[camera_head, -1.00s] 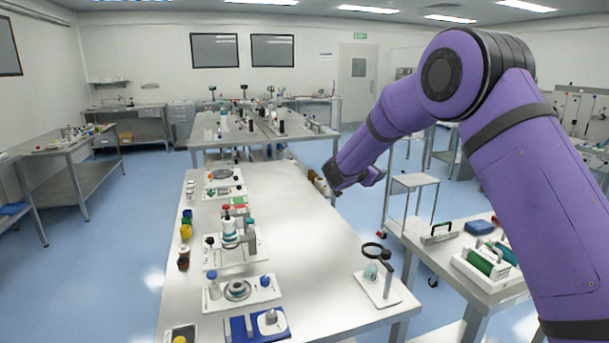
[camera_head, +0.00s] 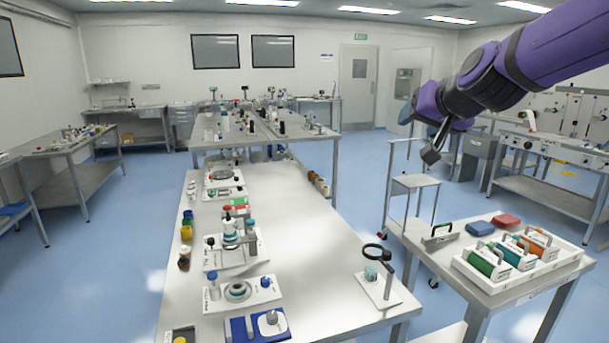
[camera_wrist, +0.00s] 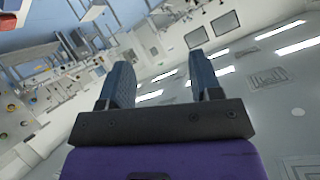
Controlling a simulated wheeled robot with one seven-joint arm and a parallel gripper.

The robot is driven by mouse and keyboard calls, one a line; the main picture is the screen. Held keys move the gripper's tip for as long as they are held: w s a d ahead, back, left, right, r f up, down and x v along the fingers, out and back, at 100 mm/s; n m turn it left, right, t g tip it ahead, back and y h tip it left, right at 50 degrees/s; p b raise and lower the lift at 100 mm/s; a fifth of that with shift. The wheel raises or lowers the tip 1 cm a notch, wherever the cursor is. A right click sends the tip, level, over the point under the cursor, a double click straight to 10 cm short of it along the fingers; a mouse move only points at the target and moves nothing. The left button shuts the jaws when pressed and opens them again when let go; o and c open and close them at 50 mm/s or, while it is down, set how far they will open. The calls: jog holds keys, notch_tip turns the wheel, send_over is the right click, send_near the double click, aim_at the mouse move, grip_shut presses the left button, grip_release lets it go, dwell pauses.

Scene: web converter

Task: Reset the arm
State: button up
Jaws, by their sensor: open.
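My purple arm reaches in from the upper right of the head view. My gripper (camera_head: 420,137) hangs in the air above the gap between the long steel table and the right-hand side table. In the wrist view my gripper (camera_wrist: 163,85) has its two dark fingers well apart with nothing between them. The wrist view is tilted and shows the ceiling lights and the far wall beyond the fingers. The gripper touches nothing that I can see.
The steel table (camera_head: 290,235) carries small lab fixtures along its left side. A magnifier stand (camera_head: 378,288) is at its front right. The side table (camera_head: 420,250) holds a white tray (camera_head: 471,271) with coloured handled cases. A wheeled cart (camera_head: 416,182) stands below my gripper.

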jog(key=s+d+f+g+h, duration=0.1)
jog(key=s+d+f+g, duration=0.1)
jog(key=s, duration=0.7)
jog(key=s+d+f+n+g, duration=0.1)
jog(key=s+d+f+g, duration=0.1)
jog(key=s, duration=0.8)
jog(key=s+d+f+n+g+h, duration=0.1)
jog(key=s+d+f, duration=0.3)
jog(key=s, duration=0.6)
jog(key=shift+s+f+g+h, duration=0.15)
jog(key=shift+f+g+h, duration=0.2)
jog(key=shift+g, duration=0.55)
